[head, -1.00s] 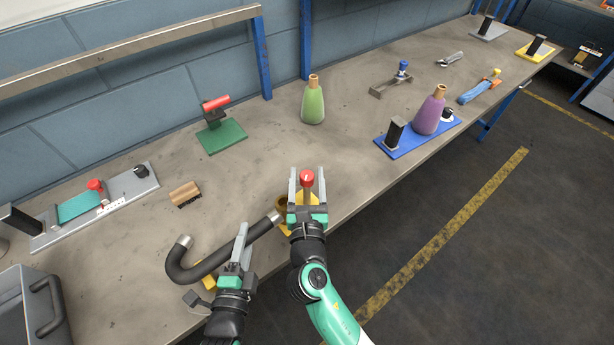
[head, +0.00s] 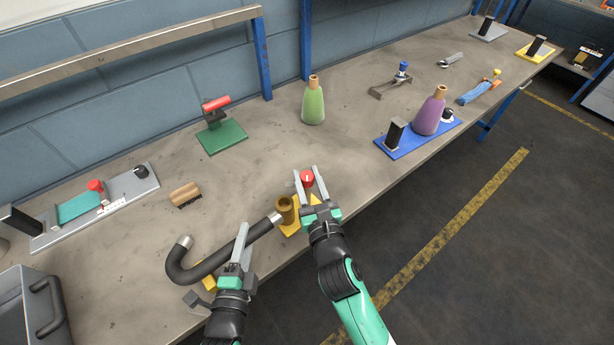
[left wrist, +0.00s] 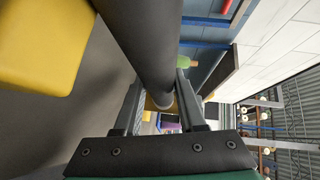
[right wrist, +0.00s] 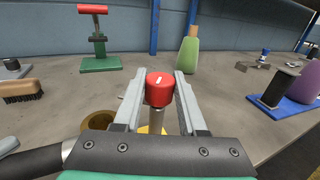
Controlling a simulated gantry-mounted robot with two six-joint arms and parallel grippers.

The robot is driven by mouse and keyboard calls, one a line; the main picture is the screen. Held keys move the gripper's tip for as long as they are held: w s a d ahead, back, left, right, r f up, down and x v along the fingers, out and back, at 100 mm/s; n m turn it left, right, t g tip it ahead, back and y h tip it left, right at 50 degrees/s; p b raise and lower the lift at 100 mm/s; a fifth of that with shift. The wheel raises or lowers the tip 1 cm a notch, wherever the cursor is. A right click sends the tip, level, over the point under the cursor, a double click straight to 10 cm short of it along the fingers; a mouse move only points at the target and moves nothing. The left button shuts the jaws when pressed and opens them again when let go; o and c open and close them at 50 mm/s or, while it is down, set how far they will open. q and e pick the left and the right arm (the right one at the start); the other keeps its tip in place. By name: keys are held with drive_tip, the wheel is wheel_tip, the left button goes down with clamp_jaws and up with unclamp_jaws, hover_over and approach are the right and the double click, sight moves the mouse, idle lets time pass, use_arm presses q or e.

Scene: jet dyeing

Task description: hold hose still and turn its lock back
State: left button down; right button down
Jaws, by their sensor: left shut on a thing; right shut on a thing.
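The black hose (head: 203,272) has silver ends and a bend at the left. It lies near the front edge of the table, its right end against the brass socket (head: 285,211). My left gripper (head: 243,240) is shut on its straight part, which also runs between the fingers in the left wrist view (left wrist: 142,45). The lock is a red knob (head: 307,178) with a white mark, on a post beside the socket. My right gripper (head: 306,171) is shut on this knob, seen between its fingers in the right wrist view (right wrist: 160,88). The yellow base (head: 291,229) is partly hidden.
A wooden brush (head: 185,194), a green stand with a red handle (head: 221,137) and a green bottle (head: 313,103) stand behind. A blue plate (head: 396,152) with a purple bottle (head: 429,112) is to the right. A grey bin (head: 20,310) is at the lower left.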

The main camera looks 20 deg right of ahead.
drive_tip(key=shift+f, duration=0.15)
drive_tip(key=shift+c, duration=2.3)
unclamp_jaws()
drive_tip(key=shift+s, duration=0.1)
drive_tip(key=s, duration=1.2)
drive_tip(key=shift+d, duration=0.15)
